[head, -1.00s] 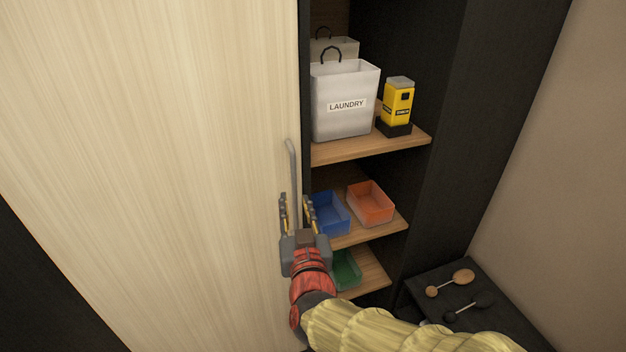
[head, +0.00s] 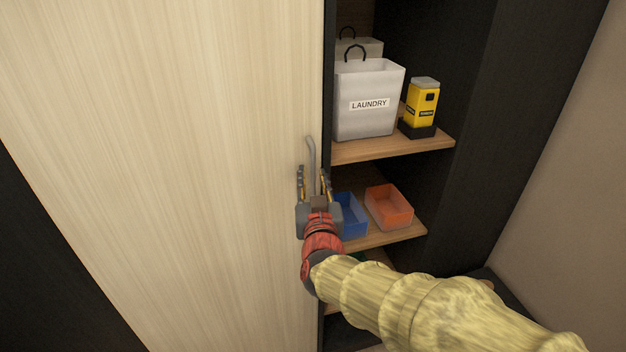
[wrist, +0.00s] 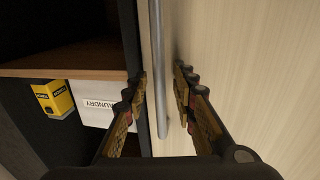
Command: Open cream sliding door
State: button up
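The cream sliding door (head: 190,150) fills the left and middle of the head view, with its right edge beside the open shelves. A grey vertical bar handle (head: 311,152) stands near that edge; it also shows in the wrist view (wrist: 158,60). My gripper (head: 313,172) is at the handle's height, fingers pointing up along it. In the wrist view my gripper (wrist: 160,88) is open, with one finger on each side of the bar and gaps between. The lower part of the handle is hidden behind my gripper in the head view.
To the right are shelves with a laundry bag (head: 368,100), a yellow box (head: 421,105), an orange bin (head: 389,206) and a blue bin (head: 351,214). A dark side panel (head: 500,130) and beige wall (head: 570,180) bound the right.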

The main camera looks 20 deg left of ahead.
jog(key=shift+c, duration=0.8)
grip_shut()
